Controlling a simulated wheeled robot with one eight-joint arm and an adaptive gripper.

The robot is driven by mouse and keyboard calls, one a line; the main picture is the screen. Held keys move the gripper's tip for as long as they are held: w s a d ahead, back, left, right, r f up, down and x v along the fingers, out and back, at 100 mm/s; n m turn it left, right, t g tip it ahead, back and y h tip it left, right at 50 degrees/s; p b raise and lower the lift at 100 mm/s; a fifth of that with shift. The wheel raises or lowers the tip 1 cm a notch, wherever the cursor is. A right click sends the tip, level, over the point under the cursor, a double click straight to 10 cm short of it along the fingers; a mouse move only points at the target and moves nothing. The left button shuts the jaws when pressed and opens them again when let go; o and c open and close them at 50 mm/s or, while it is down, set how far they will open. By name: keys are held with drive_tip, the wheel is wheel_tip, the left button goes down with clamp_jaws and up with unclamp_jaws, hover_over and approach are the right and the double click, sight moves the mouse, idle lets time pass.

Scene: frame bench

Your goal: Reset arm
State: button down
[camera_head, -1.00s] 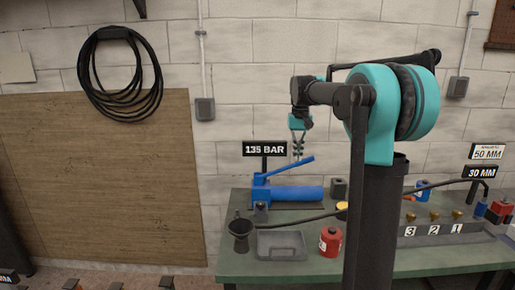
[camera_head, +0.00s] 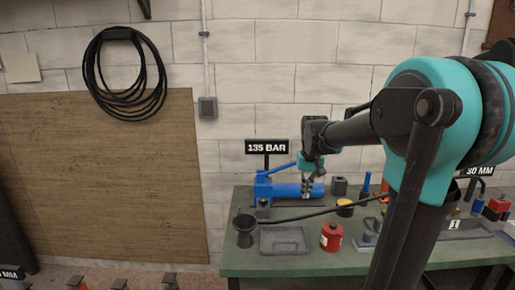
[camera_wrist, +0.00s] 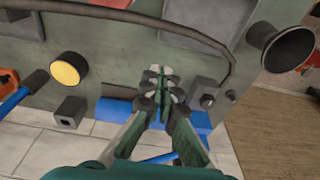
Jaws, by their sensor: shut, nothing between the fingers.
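My gripper (camera_head: 308,188) is shut and empty. In the head view it hangs pointing down in front of the blue hand pump (camera_head: 287,191) and hides part of it. The wrist view shows the shut fingertips (camera_wrist: 160,74) above the bench, with the blue pump (camera_wrist: 112,112) partly hidden behind the fingers. I cannot tell whether they touch the pump. The pump's blue lever (camera_head: 283,168) slants up to the right, its end hidden by the gripper. My teal and black arm reaches in from the right.
A black hose (camera_wrist: 215,42) crosses the bench near the fingers. A "135 BAR" sign (camera_head: 267,147) stands behind the pump.

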drive_tip(key=s+f+t, duration=0.1)
drive_tip(key=s+f, duration=0.4)
drive_tip(key=s, duration=0.2)
drive_tip(key=s+d+f, duration=0.1)
drive_tip(key=s+f, duration=0.5)
drive_tip(key=s+d+f+t, duration=0.1)
drive_tip(key=s+f, duration=0.4)
drive_tip(key=s, duration=0.2)
drive_tip(key=shift+s+f+t, duration=0.3)
drive_tip(key=shift+s+f, duration=0.05)
drive_tip(key=shift+f, duration=0.05)
idle(5.6)
